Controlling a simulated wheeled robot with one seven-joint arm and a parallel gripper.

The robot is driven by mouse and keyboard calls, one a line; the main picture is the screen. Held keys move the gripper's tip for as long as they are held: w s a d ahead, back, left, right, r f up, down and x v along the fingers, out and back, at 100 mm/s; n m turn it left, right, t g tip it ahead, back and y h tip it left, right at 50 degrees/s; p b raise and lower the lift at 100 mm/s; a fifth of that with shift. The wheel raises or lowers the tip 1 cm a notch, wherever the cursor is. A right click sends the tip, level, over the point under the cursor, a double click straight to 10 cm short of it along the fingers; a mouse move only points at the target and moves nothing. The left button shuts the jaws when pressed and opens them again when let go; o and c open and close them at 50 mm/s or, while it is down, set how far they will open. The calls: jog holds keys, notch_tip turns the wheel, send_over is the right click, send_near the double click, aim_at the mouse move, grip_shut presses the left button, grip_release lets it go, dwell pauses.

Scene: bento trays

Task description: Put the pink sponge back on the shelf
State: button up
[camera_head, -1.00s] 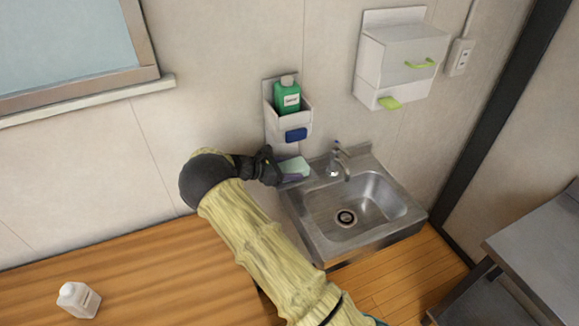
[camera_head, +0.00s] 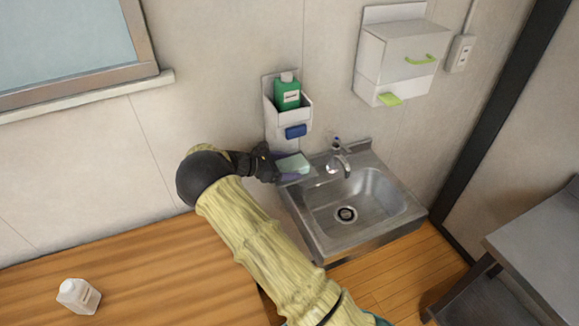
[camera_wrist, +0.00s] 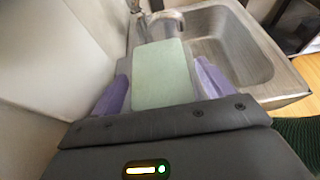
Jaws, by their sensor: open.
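I see no pink sponge; the only sponge-like thing is a pale green block (camera_head: 293,163) at the sink's back left corner, near the wall. My gripper (camera_head: 284,170) reaches it from the left. In the wrist view the green block (camera_wrist: 163,75) lies between the two purple fingers of my open gripper (camera_wrist: 161,82), with narrow gaps beside it. I cannot tell whether its underside rests on the sink's rim. A white wall shelf (camera_head: 270,118) above holds a green bottle (camera_head: 287,93) and has a blue piece (camera_head: 296,131) on its lower front.
The steel sink (camera_head: 316,238) with its faucet (camera_head: 340,158) stands just right of my gripper. A white wall box (camera_head: 385,62) with green handles hangs above right. A grey table (camera_head: 535,240) is at the right.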

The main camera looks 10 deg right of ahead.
jog(key=b+v, duration=0.2)
jog(key=v, duration=0.9)
jog(key=shift+s+d, duration=0.1)
jog(key=s+d+m+g+y, duration=0.3)
jog(key=s+d+m+y, duration=0.4)
jog(key=s+d, duration=0.2)
jog(key=s+d+r+m+t+y, duration=0.1)
jog(key=s+m+y, duration=0.2)
jog(key=s+m, duration=0.3)
jog(key=s+r+m+t+y, duration=0.2)
jog(key=s+m, duration=0.5)
jog(key=s, duration=0.6)
jog(key=shift+d+r+y, duration=0.25)
jog(key=shift+d+y, duration=0.15)
jog(key=shift+y, duration=0.3)
